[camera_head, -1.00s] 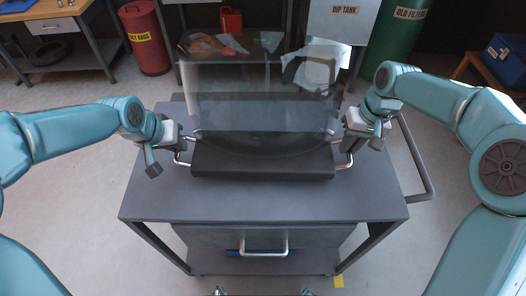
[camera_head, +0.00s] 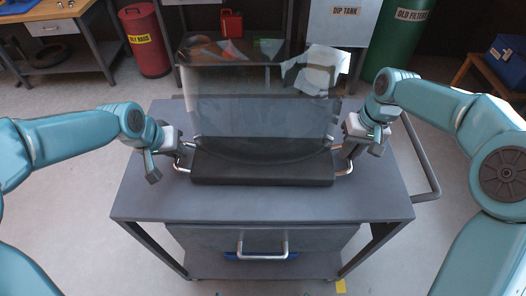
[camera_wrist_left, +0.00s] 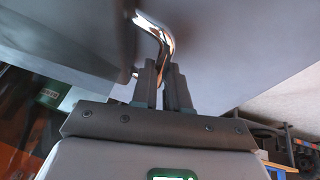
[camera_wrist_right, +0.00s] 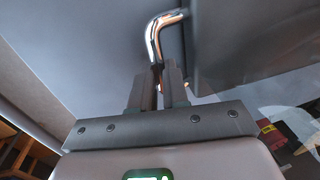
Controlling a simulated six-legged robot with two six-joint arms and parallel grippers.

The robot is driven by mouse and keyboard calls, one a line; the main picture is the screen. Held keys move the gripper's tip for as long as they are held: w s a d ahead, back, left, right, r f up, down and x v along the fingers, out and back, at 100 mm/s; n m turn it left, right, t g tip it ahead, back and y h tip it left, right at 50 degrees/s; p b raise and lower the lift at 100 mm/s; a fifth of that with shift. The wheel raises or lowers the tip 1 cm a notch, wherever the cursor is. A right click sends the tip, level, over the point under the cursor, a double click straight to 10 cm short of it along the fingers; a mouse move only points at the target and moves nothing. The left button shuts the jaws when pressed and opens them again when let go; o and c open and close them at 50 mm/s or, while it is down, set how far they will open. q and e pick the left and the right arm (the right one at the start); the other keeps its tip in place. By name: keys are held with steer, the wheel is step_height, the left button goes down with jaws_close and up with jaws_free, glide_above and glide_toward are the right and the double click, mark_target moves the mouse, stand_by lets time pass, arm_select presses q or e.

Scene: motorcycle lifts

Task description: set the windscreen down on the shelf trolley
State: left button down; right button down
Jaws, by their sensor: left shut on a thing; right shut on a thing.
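The windscreen is a clear panel (camera_head: 262,115) on a thick dark base bar (camera_head: 262,170) with a bent chrome handle at each end. It stands upright over the grey top of the shelf trolley (camera_head: 265,204). Whether the base touches the top, I cannot tell. My left gripper (camera_head: 182,151) is shut on the left chrome handle, which shows in the left wrist view (camera_wrist_left: 155,37). My right gripper (camera_head: 347,153) is shut on the right handle, which shows in the right wrist view (camera_wrist_right: 156,40).
The trolley has a drawer front with a chrome handle (camera_head: 262,243) and a push rail (camera_head: 425,165) at its right. Behind stand a dark bench, a dip tank (camera_head: 345,20), a red bin (camera_head: 147,42) and a green drum (camera_head: 402,35). Bare trolley top lies in front of the base.

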arm_select(q)
steer(key=shift+f+b, duration=0.3)
steer(key=shift+f, duration=0.2)
arm_select(e)
steer(key=shift+f, duration=0.5)
arm_select(q)
steer(key=c, duration=1.5)
jaws_free()
arm_select(e)
steer(key=c, duration=1.5)
jaws_free()
arm_select(q)
steer(key=o, duration=0.4)
arm_select(e)
steer(key=o, duration=0.4)
steer(key=shift+r, duration=0.4)
arm_select(q)
steer(key=v, duration=1.2)
arm_select(e)
steer(key=r, duration=0.3)
steer(key=d+r, duration=0.1)
steer(key=r, duration=0.3)
steer(key=d+r, duration=0.1)
steer(key=r, duration=0.3)
steer(key=shift+d, duration=0.15)
